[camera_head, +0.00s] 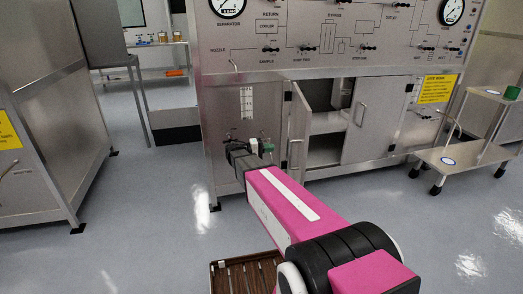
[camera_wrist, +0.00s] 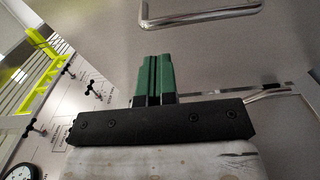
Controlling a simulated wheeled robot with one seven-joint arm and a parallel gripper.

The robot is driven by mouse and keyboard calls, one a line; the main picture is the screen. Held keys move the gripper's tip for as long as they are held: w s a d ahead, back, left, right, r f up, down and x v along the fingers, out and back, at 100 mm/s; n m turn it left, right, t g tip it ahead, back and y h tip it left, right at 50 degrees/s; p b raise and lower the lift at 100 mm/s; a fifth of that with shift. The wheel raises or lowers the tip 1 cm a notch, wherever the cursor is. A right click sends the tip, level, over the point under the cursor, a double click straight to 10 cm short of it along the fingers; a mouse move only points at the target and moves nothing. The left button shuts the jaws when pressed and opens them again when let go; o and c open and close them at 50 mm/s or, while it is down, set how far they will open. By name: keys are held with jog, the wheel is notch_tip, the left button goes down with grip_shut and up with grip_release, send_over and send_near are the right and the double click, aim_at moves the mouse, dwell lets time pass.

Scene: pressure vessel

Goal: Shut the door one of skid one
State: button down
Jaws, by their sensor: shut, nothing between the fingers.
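The skid's cabinet (camera_head: 215,118) stands ahead in the head view. Its left door (camera_head: 299,118) is swung out toward me and seen nearly edge-on, with a bar handle low on it. The right door (camera_head: 375,120) looks shut or nearly so, with its own handle (camera_head: 361,114). My gripper (camera_head: 267,148) is at the left of the open door, its green fingers together and empty. In the wrist view the fingers (camera_wrist: 154,75) stand before a grey panel (camera_wrist: 230,60) with a bar handle (camera_wrist: 215,14). I cannot tell whether they touch it.
The open compartment (camera_head: 322,150) shows a shelf. Gauges and valves line the panel (camera_head: 330,35) above. A wheeled cart (camera_head: 462,160) stands at the right, another steel cabinet (camera_head: 45,140) at the left. A brown slatted crate (camera_head: 240,274) is near the bottom. Floor between is clear.

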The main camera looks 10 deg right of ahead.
jog(key=d, duration=0.7)
jog(key=shift+d, duration=0.15)
